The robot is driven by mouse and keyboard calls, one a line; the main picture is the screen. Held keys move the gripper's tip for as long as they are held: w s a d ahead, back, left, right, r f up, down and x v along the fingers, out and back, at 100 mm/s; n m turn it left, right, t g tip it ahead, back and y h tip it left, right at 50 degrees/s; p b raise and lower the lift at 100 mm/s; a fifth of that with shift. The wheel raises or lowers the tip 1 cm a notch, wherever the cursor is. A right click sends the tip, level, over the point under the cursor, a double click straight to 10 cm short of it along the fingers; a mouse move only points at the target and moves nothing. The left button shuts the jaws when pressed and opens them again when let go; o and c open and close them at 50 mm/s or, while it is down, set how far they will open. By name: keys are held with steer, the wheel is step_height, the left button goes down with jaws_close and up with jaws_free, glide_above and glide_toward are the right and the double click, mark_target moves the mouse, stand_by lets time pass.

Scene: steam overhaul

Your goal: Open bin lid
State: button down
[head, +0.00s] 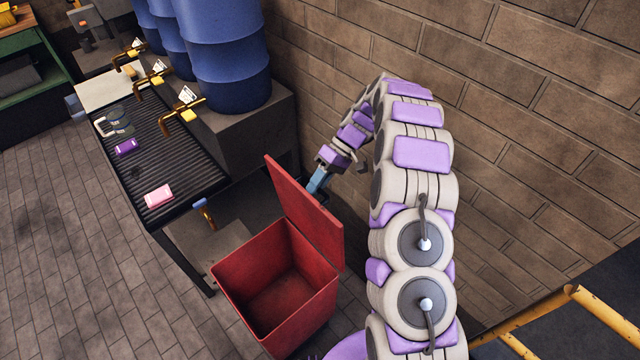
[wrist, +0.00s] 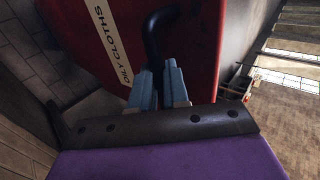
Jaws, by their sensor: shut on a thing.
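The red bin (head: 285,300) stands on the floor beside the black ribbed table, and its inside shows empty from above. Its red lid (head: 305,215) is swung up and stands steeply tilted at the bin's right rear side. In the wrist view the lid (wrist: 185,40) carries a white label reading "OILY CLOTHS" and a black handle (wrist: 152,42). My gripper (wrist: 158,85) has its blue fingers shut on this handle. In the head view my gripper (head: 318,181) is behind the raised lid, near the wall, and the handle is hidden.
A brick wall (head: 500,130) is close to my arm. A yellow rail (head: 600,310) is at lower right. Floor at left is clear.

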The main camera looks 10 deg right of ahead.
mark_target(333, 223)
steer(key=shift+d+f, duration=0.1)
steer(key=shift+f, duration=0.5)
steer(key=c, duration=1.6)
jaws_free()
steer(key=shift+o, duration=0.9)
steer(key=shift+w+f, duration=0.1)
steer(key=shift+f, duration=0.05)
steer(key=o, duration=0.3)
steer(key=shift+w, duration=0.1)
steer(key=shift+w+a+r, duration=0.1)
steer(key=shift+a+r, duration=0.1)
steer(key=shift+r, duration=0.25)
steer(key=s+r, duration=0.1)
steer(key=s, duration=0.4)
steer(key=s+d+r+p, duration=0.1)
steer(key=s+r, duration=0.1)
steer(key=s, duration=0.3)
steer(key=s+d+r+p, duration=0.1)
steer(key=s, duration=0.4)
steer(key=shift+s+d+r, duration=0.1)
steer(key=shift+s+r, duration=0.25)
